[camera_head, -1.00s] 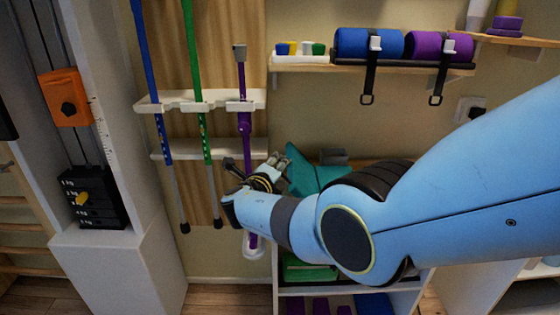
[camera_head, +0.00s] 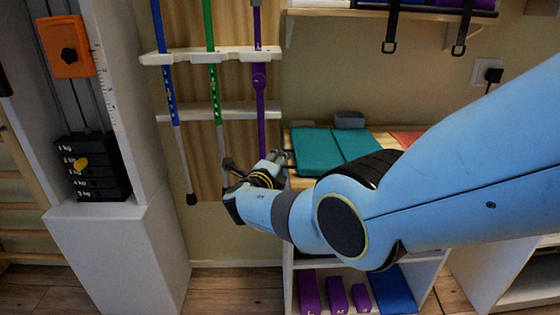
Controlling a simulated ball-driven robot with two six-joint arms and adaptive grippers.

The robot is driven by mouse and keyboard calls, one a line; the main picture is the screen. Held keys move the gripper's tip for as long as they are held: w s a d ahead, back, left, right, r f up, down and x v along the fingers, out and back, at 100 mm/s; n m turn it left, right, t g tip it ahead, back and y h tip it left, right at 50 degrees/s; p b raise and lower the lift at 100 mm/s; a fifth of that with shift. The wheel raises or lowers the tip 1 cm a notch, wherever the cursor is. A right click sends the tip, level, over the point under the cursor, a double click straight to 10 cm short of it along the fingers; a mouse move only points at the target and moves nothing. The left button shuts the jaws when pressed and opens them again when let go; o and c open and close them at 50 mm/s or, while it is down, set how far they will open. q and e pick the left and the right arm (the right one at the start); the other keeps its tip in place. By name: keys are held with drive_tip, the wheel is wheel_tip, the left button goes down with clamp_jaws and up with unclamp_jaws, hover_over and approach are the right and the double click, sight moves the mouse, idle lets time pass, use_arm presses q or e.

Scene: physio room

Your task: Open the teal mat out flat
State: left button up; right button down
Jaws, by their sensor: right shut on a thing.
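The teal mat (camera_head: 316,150) lies spread on top of the low shelf unit in the middle of the view. A crease line runs across it between its two panels, and both look flat. My arm hides its near right part. My right gripper (camera_head: 278,158) is at the mat's left edge, shut on that edge. The fingertips are small and partly hidden by the wrist. My left gripper is not in view.
A grey block (camera_head: 349,120) sits behind the mat, and an orange-red item (camera_head: 406,139) lies to its right. Purple blocks (camera_head: 309,292) and a blue one stand on the lower shelf. Poles hang on a rack (camera_head: 212,55) at left, close to my gripper.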

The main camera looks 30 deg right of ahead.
drive_tip(key=shift+w+a+f+b, duration=0.1)
drive_tip(key=shift+f+b, duration=0.25)
drive_tip(key=shift+f, duration=0.2)
drive_tip(key=c, duration=1.8)
unclamp_jaws()
drive_tip(key=shift+o, duration=0.5)
drive_tip(key=shift+w+a+f, duration=0.1)
drive_tip(key=shift+a, duration=0.05)
drive_tip(key=v, duration=0.7)
drive_tip(key=shift+a, duration=0.15)
